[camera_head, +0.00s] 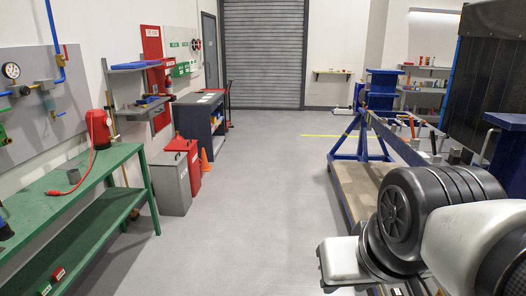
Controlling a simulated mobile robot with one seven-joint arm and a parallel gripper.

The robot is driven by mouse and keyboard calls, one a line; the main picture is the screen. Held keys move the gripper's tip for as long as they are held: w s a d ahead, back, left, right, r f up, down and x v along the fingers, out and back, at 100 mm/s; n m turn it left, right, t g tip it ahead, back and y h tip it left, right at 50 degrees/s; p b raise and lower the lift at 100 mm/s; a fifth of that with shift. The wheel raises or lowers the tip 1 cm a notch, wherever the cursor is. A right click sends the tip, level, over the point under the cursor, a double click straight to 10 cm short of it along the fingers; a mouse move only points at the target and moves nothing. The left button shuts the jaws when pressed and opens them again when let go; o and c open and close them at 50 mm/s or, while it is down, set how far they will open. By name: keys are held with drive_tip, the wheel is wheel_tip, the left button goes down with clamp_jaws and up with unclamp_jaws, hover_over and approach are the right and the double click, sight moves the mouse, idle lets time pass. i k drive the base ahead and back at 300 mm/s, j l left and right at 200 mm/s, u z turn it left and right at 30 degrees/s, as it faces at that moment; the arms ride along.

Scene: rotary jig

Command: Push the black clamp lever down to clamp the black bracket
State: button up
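The rotary jig stands at the right, with a blue upright (380,92) at its far end and a grey beam (397,143) running towards me. Small grey and dark fittings (437,143) sit along the beam. I cannot make out the black bracket. My arm's white and black links fill the lower right and hide part of the jig. My gripper is not in view.
The grey floor (250,220) is clear down the middle. A green bench (60,195) stands on the left, with a grey bin (170,188), a red bin (190,165) and an orange cone (205,161) beyond it. A dark panel (490,85) stands behind the jig.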

sight(432, 133)
drive_tip(key=i+j+u, duration=0.15)
drive_tip(key=i, duration=0.55)
drive_tip(key=i+j+u, duration=0.2)
drive_tip(key=i, duration=0.5)
drive_tip(key=i+l+z, duration=0.1)
drive_tip(key=i+z, duration=0.6)
drive_tip(key=z, duration=0.15)
drive_tip(key=i+j+z, duration=0.15)
drive_tip(key=i+z, duration=0.3)
drive_tip(key=i+l+z, duration=0.15)
drive_tip(key=z, duration=0.25)
drive_tip(key=i+l+z, duration=0.1)
drive_tip(key=i+z, duration=0.4)
drive_tip(key=z, duration=0.25)
drive_tip(key=k+l, duration=0.1)
drive_tip(key=l, duration=0.2)
